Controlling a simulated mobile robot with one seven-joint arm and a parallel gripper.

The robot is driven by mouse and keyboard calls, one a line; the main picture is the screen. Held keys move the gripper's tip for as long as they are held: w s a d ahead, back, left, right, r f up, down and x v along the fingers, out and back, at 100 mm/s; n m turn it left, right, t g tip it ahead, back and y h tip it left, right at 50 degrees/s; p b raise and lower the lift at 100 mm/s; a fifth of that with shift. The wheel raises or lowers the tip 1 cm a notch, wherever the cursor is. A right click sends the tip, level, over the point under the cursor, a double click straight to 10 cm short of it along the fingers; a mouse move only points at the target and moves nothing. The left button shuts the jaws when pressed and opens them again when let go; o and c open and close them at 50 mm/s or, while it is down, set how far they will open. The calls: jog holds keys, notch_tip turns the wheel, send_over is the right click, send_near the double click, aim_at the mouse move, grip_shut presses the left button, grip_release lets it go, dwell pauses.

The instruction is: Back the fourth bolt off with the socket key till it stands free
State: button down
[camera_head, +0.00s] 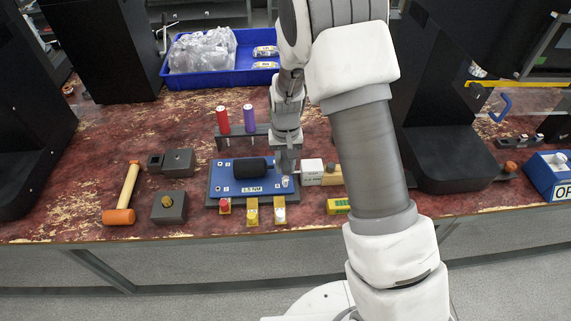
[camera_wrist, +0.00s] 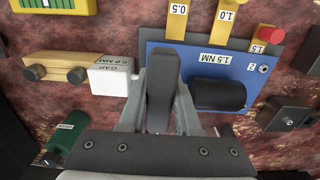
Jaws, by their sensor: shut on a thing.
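The blue plate (camera_head: 240,188) labelled 1.5 NM lies on the bench on a dark base; it also shows in the wrist view (camera_wrist: 210,62). A black cylinder (camera_head: 251,168) lies across its middle. Small bolts sit near its corners, one at the front left (camera_head: 223,189) and one at the front right (camera_head: 285,182). My gripper (camera_head: 285,164) points down over the plate's right end. In the wrist view its fingers (camera_wrist: 160,100) are shut on a dark grey bar (camera_wrist: 164,75), seemingly the socket key. The bar's lower end and any bolt under it are hidden.
A rack (camera_head: 235,141) with red and purple handles is behind. A hammer (camera_head: 122,195) and grey blocks (camera_head: 170,207) lie left.

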dwell(0.5)
jog(key=m, duration=0.2)
jog(key=m+p, duration=0.1)
jog(key=m, duration=0.1)
jog(key=shift+r, duration=0.35)
jog(key=m+p, duration=0.1)
jog(key=m, duration=0.3)
jog(key=shift+f+b, duration=0.4)
jog(key=shift+f, duration=0.2)
dwell(0.6)
jog(key=shift+f+n+b, duration=0.1)
jog(key=shift+n+b, duration=0.3)
jog(key=shift+n, duration=1.5)
